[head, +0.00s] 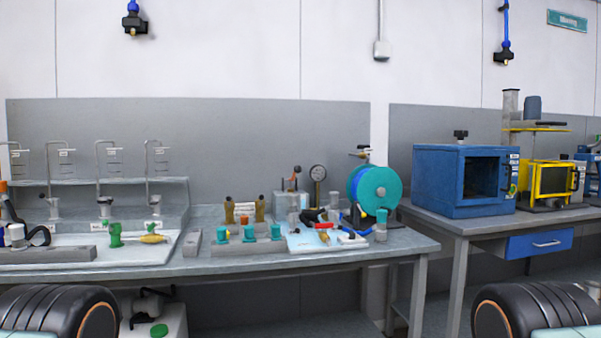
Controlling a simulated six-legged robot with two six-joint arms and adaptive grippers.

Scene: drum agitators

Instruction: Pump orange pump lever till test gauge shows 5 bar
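A test gauge (318,173) with a round pale face stands on a thin stem at the back of the left bench, right of centre. Its needle and scale are too small to read. Just left of it is a small grey pump-like box (291,203) with a dark upright part on top. A small orange-red piece (296,170) at the top of this part looks like the pump lever; its exact shape and angle are hard to tell. Neither of my grippers is in view, and nothing is seen touching the lever or the gauge.
A teal disc (380,187) on a blue frame stands right of the gauge. Hand tools with red handles (325,226) lie on a white mat in front. Teal-capped parts (249,232) stand left of it. The right bench holds a blue box (445,180).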

